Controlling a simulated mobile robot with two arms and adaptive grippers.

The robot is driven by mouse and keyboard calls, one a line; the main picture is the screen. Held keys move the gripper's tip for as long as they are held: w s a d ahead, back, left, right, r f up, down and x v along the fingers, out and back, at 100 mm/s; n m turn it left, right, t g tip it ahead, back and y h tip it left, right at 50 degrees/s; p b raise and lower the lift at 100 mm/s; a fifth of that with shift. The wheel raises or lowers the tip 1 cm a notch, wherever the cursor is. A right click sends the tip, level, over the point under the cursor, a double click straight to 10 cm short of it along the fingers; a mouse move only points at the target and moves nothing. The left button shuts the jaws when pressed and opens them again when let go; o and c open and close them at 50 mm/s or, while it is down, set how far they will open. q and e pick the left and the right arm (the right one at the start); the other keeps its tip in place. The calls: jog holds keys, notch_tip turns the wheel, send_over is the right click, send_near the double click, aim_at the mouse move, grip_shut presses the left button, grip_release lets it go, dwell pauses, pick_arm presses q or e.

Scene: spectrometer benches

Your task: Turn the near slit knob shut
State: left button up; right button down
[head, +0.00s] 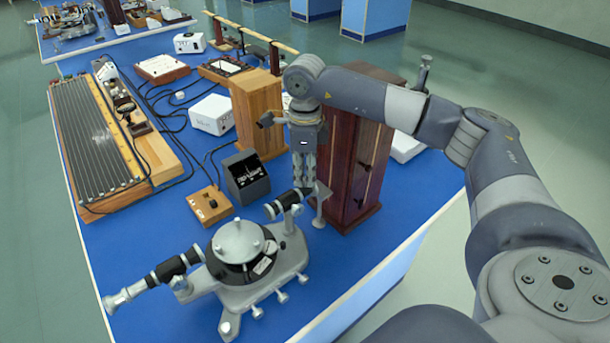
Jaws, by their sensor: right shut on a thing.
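The near spectrometer (240,245) stands at the front of the blue bench, with a round dark table under a pale disc. One black tube (170,268) points to the lower left and ends in a pale eyepiece. The other tube (285,203) points to the upper right, and its slit end lies under my right gripper (303,184). My right gripper points straight down, with its fingers close together at that tube end, shut on the slit knob. The knob itself is hidden by the fingertips. My left gripper is not in view.
A dark red wooden cabinet (356,165) stands right behind my right gripper, with a lighter wooden box (257,110) beside it.

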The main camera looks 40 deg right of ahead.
aim_at(305, 179)
jog(key=shift+w+r, duration=0.1)
jog(key=shift+r, duration=0.1)
dwell(0.3)
jog(key=c, duration=1.6)
grip_release()
jog(key=shift+o, duration=0.2)
jog(key=shift+f, duration=0.1)
notch_tip(305, 179, up, 12)
